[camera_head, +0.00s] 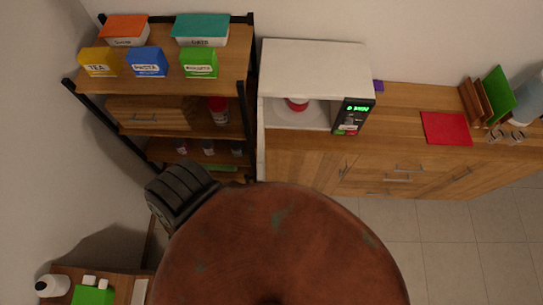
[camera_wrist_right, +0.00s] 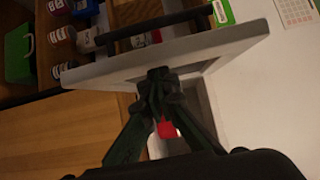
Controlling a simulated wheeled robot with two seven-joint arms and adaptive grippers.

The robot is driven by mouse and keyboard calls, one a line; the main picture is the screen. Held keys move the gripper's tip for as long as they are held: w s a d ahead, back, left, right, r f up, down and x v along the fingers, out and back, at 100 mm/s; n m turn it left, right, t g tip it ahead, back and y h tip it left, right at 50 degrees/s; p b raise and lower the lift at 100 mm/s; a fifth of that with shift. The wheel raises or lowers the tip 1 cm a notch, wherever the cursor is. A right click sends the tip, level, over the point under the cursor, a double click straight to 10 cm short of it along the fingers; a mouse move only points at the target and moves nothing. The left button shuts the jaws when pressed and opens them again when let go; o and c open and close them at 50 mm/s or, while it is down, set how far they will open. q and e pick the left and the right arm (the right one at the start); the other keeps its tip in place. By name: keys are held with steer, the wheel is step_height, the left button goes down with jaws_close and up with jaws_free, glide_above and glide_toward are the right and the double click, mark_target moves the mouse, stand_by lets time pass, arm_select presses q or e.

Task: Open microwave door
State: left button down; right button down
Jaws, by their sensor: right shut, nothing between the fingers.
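The white microwave (camera_head: 315,68) stands on the wooden counter. Its front is open, and a red item (camera_head: 297,104) shows inside on the plate. The door (camera_head: 261,150) is swung out at the left side and shows almost edge-on. In the right wrist view, the door (camera_wrist_right: 105,72) is a pale panel with a dark handle bar (camera_wrist_right: 150,28) on its far face. My right gripper (camera_wrist_right: 157,75) is shut and empty, its fingertips at the door's near, inner face; I cannot tell whether they touch it. The red item (camera_wrist_right: 167,129) shows behind the fingers. My left gripper is not in view.
A shelf rack (camera_head: 170,75) with boxes and jars stands left of the microwave, close to the open door. The tiled floor (camera_head: 440,250) at lower right is clear.

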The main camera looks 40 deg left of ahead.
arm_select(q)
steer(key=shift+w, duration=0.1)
arm_select(e)
steer(key=shift+d, duration=0.1)
